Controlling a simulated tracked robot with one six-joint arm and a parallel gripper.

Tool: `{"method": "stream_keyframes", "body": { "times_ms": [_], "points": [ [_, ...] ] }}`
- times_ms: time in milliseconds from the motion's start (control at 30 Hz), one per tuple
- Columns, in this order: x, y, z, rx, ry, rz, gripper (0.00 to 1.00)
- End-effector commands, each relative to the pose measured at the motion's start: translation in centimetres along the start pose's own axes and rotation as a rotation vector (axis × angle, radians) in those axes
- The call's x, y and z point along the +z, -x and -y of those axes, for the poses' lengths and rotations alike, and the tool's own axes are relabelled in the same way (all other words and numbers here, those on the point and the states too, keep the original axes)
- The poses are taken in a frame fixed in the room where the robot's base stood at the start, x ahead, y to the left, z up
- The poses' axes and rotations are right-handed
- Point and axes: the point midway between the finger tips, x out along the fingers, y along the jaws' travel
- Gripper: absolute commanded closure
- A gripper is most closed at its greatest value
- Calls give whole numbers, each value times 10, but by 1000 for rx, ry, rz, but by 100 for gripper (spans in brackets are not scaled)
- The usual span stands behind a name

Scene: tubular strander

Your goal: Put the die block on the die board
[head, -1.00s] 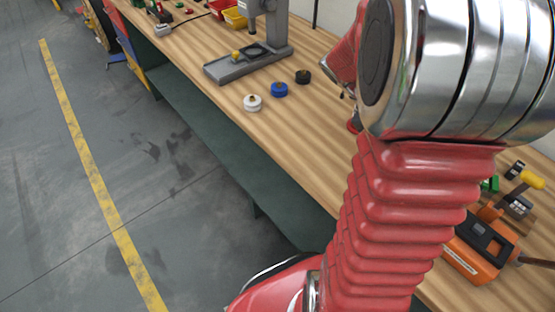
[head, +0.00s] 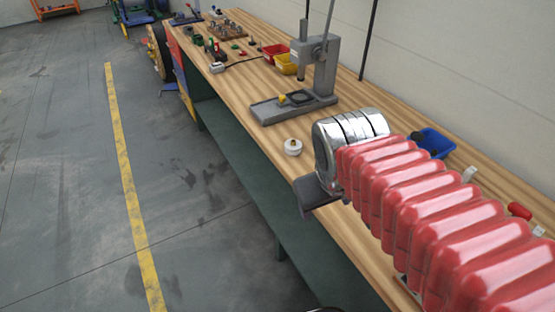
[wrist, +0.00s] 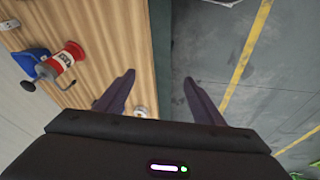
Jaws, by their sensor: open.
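My gripper (head: 314,196) shows in the head view as a dark shape at the bench's front edge, partly hidden by my wrist. In the wrist view my gripper (wrist: 158,82) is open and empty, one finger over the bench and the other over the floor. A brown board (head: 227,32) with several small metal pieces stands far down the bench and looks like the die board. I cannot tell which piece is the die block. A white round piece with a brass centre (head: 293,147) sits near my gripper; a pale round piece (wrist: 140,111) shows between the fingers.
A grey press (head: 318,70) with a flat base stands on the wooden bench beyond my wrist. Red (head: 274,52) and yellow (head: 287,65) bins are behind it. A blue tray (head: 434,142) lies right of my arm. The floor to the left is clear.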

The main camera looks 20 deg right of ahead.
Motion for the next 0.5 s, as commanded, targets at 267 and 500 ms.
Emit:
{"method": "stream_keyframes", "body": {
  "times_ms": [267,500],
  "points": [
    [1,25,52,-136,-78,-149,38],
    [1,26,56,-149,-88,-159,38]
  ]
}}
